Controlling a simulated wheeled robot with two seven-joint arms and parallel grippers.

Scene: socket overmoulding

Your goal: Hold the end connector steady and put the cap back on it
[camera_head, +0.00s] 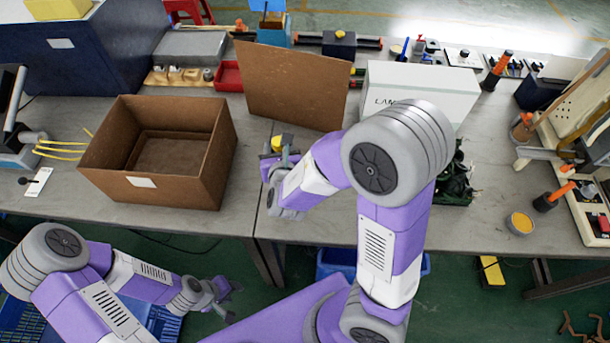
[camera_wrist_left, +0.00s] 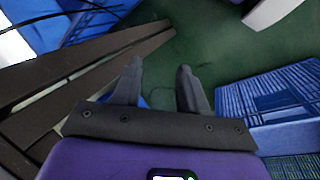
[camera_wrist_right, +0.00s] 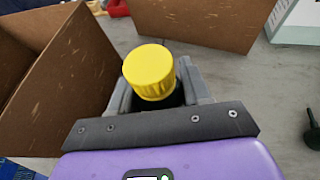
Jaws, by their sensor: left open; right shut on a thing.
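My right gripper (camera_head: 281,160) is over the table's front part, just right of the open cardboard box. It is shut on the end connector (camera_wrist_right: 174,101). In the right wrist view a round yellow ribbed cap (camera_wrist_right: 149,72) sits above the dark connector body between the fingers; the fingers hide most of the body. The yellow cap also shows small in the head view (camera_head: 277,143). My left gripper (camera_head: 222,296) is low at the left, in front of the table edge. In the left wrist view its two fingers (camera_wrist_left: 160,68) are apart with nothing between them.
The open cardboard box (camera_head: 215,165) stands left of the right gripper, with an upright brown board (camera_head: 290,84) behind. A white box (camera_head: 420,88) and a tray of dark parts (camera_head: 457,190) are to the right, partly behind my arm. Blue crates (camera_wrist_left: 285,95) are near the left gripper.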

